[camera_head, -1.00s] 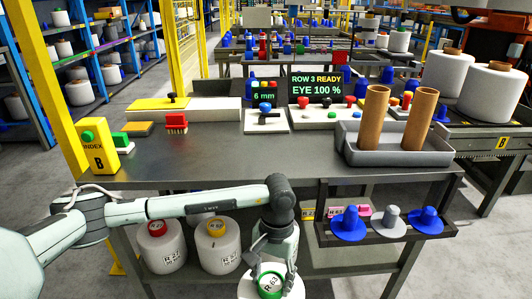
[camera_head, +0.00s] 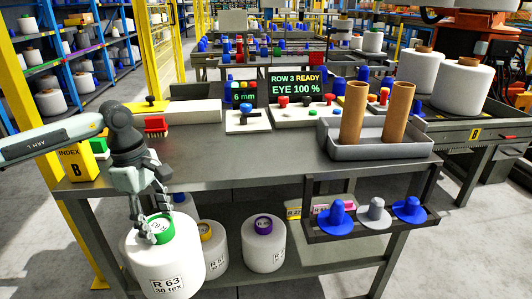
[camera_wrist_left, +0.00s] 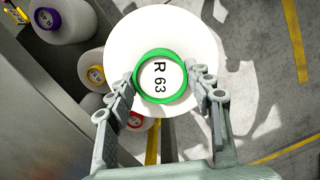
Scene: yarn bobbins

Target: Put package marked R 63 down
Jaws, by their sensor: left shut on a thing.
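The package marked R 63 (camera_head: 165,268) is a large white yarn bobbin with a green ring at its top and a front label reading R 63, 30 tex. It hangs upright in front of the table's left part. My left gripper (camera_head: 157,230) is above it, shut on its green ring. In the left wrist view the package (camera_wrist_left: 222,50) shows from above, with a gripper finger on either side of the ring. Floor shows around it in that view, with no support visible beneath. My right gripper is in neither view.
The lower shelf (camera_head: 320,263) holds a purple-ringed bobbin (camera_head: 263,248) and a yellow-ringed one (camera_head: 214,250), partly hidden by the package. The tabletop (camera_head: 250,165) is clear in front. A grey tray (camera_head: 380,153) with two brown tubes stands right.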

